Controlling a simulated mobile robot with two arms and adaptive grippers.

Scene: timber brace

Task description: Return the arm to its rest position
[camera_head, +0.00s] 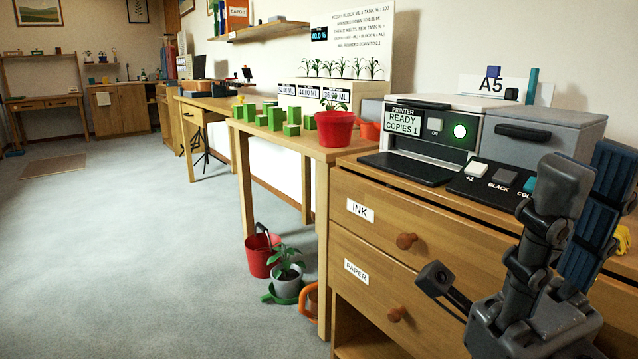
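My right gripper (500,232) is at the lower right, in front of the wooden drawer cabinet (400,262). Its grey fingers are spread apart and nothing shows between them. One finger points up past the right end of the printer's button panel and the other reaches left in front of the drawers. A dark blue ribbed piece stands just behind the upright finger; I cannot tell what it is. My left gripper is not in view.
A printer (440,132) with a "READY" display stands on the cabinet. A wooden table (280,135) behind it holds green blocks and a red pot (334,129). A red bucket (260,258) and a potted plant (287,280) stand on the floor.

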